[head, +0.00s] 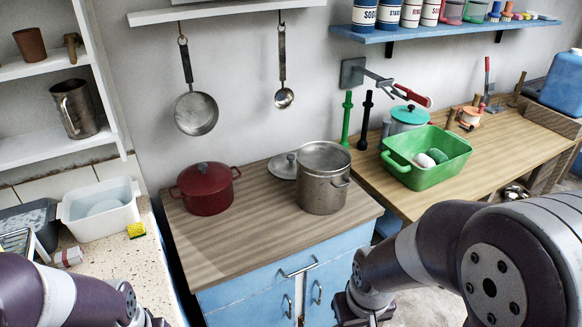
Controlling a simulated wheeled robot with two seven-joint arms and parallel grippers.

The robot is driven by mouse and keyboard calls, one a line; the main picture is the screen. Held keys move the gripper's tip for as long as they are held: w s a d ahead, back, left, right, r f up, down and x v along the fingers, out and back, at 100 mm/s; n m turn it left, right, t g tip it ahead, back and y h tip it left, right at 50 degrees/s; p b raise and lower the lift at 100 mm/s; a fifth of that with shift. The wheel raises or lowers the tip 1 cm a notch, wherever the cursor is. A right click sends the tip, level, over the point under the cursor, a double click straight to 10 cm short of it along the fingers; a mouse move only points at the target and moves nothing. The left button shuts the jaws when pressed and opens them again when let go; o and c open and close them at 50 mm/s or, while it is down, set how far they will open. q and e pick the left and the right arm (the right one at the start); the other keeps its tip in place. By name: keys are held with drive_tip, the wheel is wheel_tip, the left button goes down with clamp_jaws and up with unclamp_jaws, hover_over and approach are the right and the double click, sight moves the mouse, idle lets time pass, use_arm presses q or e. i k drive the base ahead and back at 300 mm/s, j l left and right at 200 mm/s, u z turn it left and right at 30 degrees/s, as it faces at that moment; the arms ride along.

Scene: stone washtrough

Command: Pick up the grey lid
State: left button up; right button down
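The grey lid (283,165) is a round metal disc with a dark knob, lying on the wooden top of the blue cabinet (245,200) in the head view. The tall steel pot (322,185) stands just right of it and hides part of its right edge. My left arm shows at the bottom left and my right arm at the bottom right. The fingers of both grippers are out of the picture, and neither arm reaches the lid.
A dark red lidded pot (206,188) stands left of the lid. A pan (195,112) and ladle (284,95) hang behind. A green tub (427,157) stands on the right bench. A white basin (100,208) is at left. The cabinet top's front is clear.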

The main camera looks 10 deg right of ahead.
sight(283, 166)
drive_tip(key=i+l, duration=0.15)
drive_tip(key=l, duration=0.15)
drive_tip(key=i+l+u, duration=0.1)
drive_tip(key=l, duration=0.25)
drive_tip(key=i+l, duration=0.15)
drive_tip(key=l, duration=0.2)
drive_tip(key=i+l+u, duration=0.1)
drive_tip(key=l, duration=0.2)
drive_tip(key=u, duration=1.25)
drive_tip(key=i+l, duration=0.1)
drive_tip(key=l, duration=0.4)
drive_tip(key=i+l, duration=0.1)
drive_tip(key=l, duration=0.4)
drive_tip(key=i+l, duration=0.1)
drive_tip(key=l, duration=0.4)
